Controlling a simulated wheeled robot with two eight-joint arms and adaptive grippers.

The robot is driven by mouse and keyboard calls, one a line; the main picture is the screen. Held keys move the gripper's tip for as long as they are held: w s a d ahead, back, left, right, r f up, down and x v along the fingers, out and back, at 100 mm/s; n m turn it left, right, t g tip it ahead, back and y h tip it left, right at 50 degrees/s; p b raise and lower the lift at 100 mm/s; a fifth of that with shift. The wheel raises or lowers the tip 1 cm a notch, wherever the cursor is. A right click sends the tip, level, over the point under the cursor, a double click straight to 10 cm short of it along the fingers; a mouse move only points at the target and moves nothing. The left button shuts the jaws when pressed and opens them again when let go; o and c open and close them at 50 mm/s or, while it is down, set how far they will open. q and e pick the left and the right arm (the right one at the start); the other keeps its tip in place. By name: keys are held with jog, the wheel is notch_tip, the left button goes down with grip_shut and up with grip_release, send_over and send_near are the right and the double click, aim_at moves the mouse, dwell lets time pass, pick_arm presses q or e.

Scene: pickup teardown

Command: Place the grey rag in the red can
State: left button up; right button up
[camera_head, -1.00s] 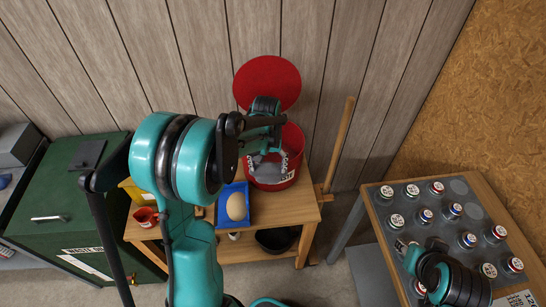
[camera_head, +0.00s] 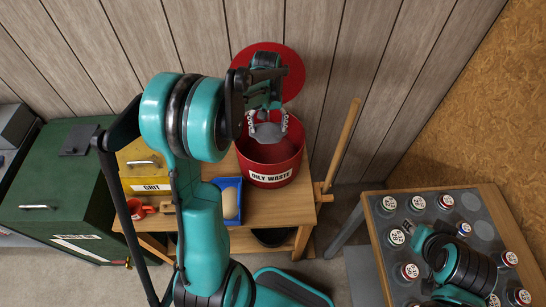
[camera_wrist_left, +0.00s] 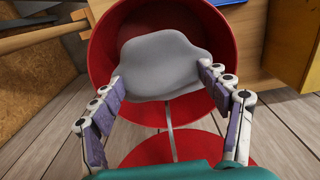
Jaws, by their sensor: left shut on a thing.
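The red can (camera_head: 274,160), labelled "OILY WASTE", stands on the wooden bench with its round red lid (camera_head: 292,66) tipped open behind it. My left gripper (camera_head: 267,124) is over the can's mouth, shut on the grey rag (camera_head: 267,133). In the left wrist view the rag (camera_wrist_left: 165,66) spans between the two fingers, with the red can (camera_wrist_left: 218,40) around and beyond it. The rag hangs at about the can's opening; its exact depth I cannot tell. My right gripper is not clearly seen; only a right arm part shows at the lower right.
A wooden handle (camera_head: 343,142) leans right of the can. A table (camera_head: 493,200) with several small canisters stands at right.

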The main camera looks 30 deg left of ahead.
pick_arm(q)
jog(key=f+b, duration=0.3)
jog(key=f, duration=0.2)
jog(key=f+b, duration=0.3)
jog(key=f, duration=0.3)
jog(key=f+b, duration=0.4)
jog(key=f, duration=0.2)
jog(key=shift+w, duration=0.4)
notch_tip(320, 180, down, 4)
jog(key=shift+r+b, duration=0.1)
jog(key=shift+b, duration=0.6)
pick_arm(e)
jog(key=f, duration=1.2)
jog(key=shift+w+f, duration=0.15)
jog(key=shift+w, duration=0.2)
pick_arm(q)
jog(key=shift+f, duration=0.25)
pick_arm(e)
jog(key=shift+w, duration=0.1)
